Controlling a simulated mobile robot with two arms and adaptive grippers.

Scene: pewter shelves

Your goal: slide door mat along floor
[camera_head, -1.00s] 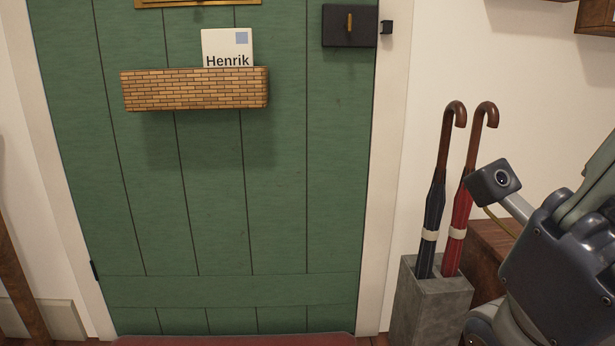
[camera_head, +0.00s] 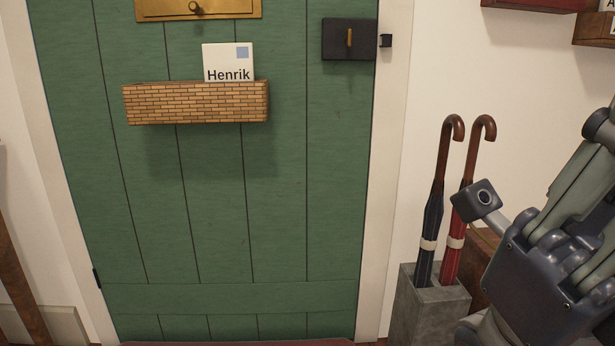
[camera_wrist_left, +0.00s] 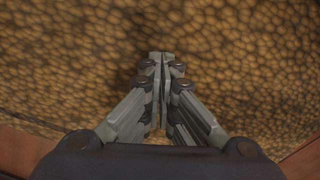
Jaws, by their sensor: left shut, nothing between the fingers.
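A brown, pebble-textured surface that looks like the door mat (camera_wrist_left: 75,65) fills most of the left wrist view. Its near edge shows at the lower left, with reddish-brown floor (camera_wrist_left: 18,150) beyond it. My left gripper (camera_wrist_left: 161,57) is shut and empty over this surface, with a dark shadow around the tips. I cannot tell whether the tips touch it. In the head view, only a thin dark red strip shows at the foot of the door, and my left gripper is out of frame.
A green plank door (camera_head: 220,220) holds a brick-patterned box (camera_head: 197,103) with a "Henrik" card (camera_head: 228,62). A grey stand (camera_head: 430,310) with a dark umbrella (camera_head: 432,215) and a red umbrella (camera_head: 462,225) stands right of the door, close to my right arm.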

